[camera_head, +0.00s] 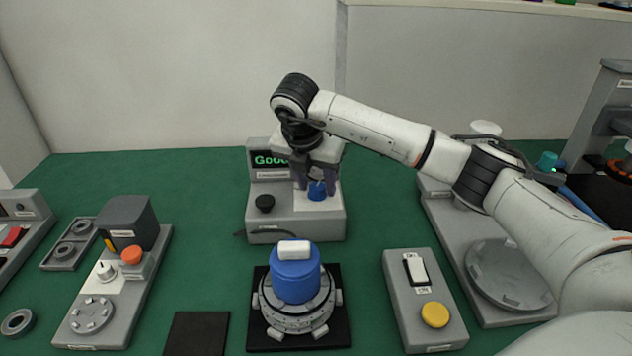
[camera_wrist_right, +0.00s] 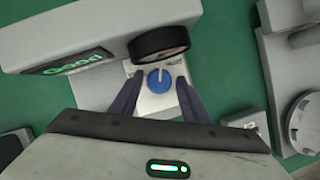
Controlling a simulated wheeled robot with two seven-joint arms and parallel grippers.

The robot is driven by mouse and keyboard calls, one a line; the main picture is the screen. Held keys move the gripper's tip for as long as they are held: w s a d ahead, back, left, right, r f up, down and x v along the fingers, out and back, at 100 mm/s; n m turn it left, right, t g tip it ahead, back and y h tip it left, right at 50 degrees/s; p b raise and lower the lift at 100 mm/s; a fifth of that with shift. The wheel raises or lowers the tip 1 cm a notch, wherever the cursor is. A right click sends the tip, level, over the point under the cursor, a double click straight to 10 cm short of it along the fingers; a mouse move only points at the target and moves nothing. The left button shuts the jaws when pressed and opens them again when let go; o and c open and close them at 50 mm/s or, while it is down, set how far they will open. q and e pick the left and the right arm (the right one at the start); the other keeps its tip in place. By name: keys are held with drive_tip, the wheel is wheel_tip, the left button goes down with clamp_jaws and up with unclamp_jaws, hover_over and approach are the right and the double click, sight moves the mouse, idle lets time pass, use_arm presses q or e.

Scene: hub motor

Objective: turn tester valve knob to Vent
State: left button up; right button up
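The grey tester (camera_head: 325,222) stands at the back middle of the table, with a green "Good" display (camera_head: 269,160) and a black knob (camera_head: 264,203) on its front left. Its blue valve knob (camera_head: 317,191) sits at the right; in the right wrist view the blue knob (camera_wrist_right: 159,80) shows a light pointer line on a white plate. My right gripper (camera_head: 315,187) points down over the blue knob. Its fingers are apart, one on each side of the knob, with gaps visible in the wrist view. The Vent label cannot be read. My left gripper is not in view.
A blue-topped hub motor (camera_head: 296,278) sits on a black base in front of the tester. A grey box with a yellow button (camera_head: 434,315) stands right of it, and a station with an orange button (camera_head: 131,254) stands left. My right arm spans the right side.

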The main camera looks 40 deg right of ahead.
drive_tip(key=c, duration=0.8)
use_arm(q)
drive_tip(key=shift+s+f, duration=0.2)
